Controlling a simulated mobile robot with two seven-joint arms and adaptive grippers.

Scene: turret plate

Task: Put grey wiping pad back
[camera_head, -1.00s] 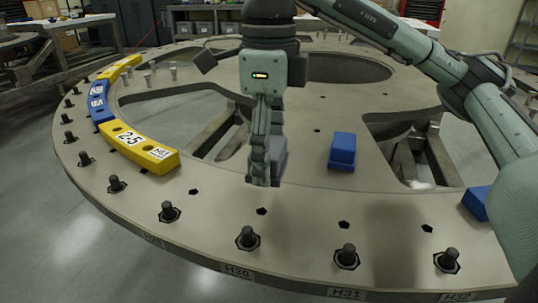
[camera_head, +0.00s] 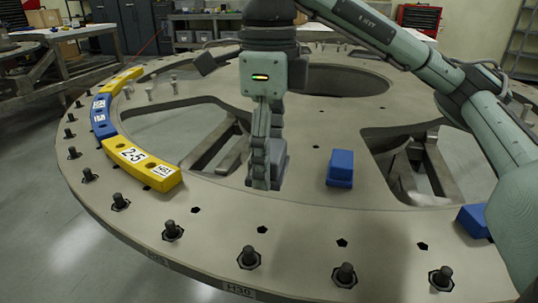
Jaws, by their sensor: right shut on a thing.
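My right gripper (camera_head: 262,184) comes in from the right and points down over the turret plate (camera_head: 320,215). It is shut on the grey wiping pad (camera_head: 280,163), which is mostly hidden behind the fingers. The pad is at or just above the plate's surface; I cannot tell if it touches. A blue block-shaped pad (camera_head: 340,168) lies on the plate to the right of the gripper. My left gripper is not in view.
A yellow segment (camera_head: 142,164), a blue one (camera_head: 102,116) and another yellow one (camera_head: 122,80) lie along the left rim. Several black bolts (camera_head: 249,257) stand on the front rim. Another blue object (camera_head: 473,220) lies by my right arm. The plate has large openings (camera_head: 415,160).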

